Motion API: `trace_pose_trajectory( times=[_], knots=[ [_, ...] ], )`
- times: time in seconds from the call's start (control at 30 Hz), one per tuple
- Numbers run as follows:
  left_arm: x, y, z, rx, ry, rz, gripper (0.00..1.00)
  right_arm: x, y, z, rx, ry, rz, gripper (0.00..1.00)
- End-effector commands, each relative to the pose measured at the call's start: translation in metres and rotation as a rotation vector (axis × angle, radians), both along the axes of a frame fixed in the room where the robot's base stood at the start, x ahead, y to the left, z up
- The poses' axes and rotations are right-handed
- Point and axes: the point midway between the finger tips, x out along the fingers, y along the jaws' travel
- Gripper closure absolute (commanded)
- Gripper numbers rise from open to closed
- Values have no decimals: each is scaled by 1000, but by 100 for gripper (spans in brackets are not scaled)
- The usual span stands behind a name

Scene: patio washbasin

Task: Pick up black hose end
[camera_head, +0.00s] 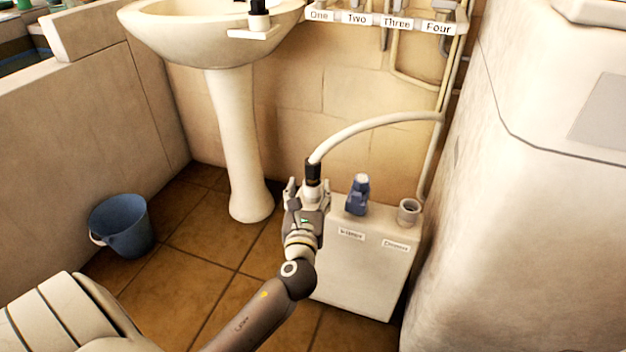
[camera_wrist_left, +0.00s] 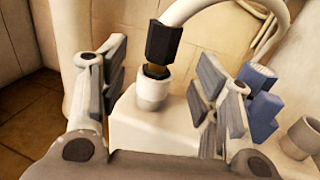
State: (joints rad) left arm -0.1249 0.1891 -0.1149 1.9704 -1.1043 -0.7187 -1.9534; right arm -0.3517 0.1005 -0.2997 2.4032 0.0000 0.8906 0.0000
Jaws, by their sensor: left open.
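The black hose end (camera_head: 313,172) is on the tip of a white hose (camera_head: 375,122) that arches over from the wall pipe. In the left wrist view the black hose end (camera_wrist_left: 163,42) stands upright over a pale round socket (camera_wrist_left: 153,92) on the white box, with a brass-coloured part between them. My left gripper (camera_head: 305,188) is at the hose end in the head view. In the left wrist view its open fingers (camera_wrist_left: 160,85) stand on either side of the socket and lower hose end, apart from them. My right gripper is not in view.
The white box (camera_head: 365,270) also carries a blue fitting (camera_head: 358,195) and an empty grey socket (camera_head: 409,211). A washbasin pedestal (camera_head: 238,145) stands behind, left of my arm. A blue bucket (camera_head: 122,226) is on the floor at left. A large pale block (camera_head: 530,200) bounds the right.

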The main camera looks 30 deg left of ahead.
Motion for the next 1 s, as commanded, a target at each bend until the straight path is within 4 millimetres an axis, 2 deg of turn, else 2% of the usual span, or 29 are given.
trace_pose_trajectory(
  times=[0.1, 0.37, 0.53, 0.6, 0.73, 0.97, 1.0],
  knots=[
    [17, 9, -1, 0, -4, 0, 42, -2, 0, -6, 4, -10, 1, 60],
    [36, 19, -3, -4, -2, 0, 42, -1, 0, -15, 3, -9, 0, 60],
    [58, 30, -5, -4, -3, 0, 42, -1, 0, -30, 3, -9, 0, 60],
    [67, 34, -4, -3, -1, 0, 42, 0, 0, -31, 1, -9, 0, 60],
    [74, 38, -3, -5, -1, -1, 42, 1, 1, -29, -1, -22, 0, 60],
    [75, 39, -2, -5, 1, -1, 42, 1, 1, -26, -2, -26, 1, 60],
    [75, 39, -2, -5, 1, -1, 47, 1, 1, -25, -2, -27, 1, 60]
  ],
)
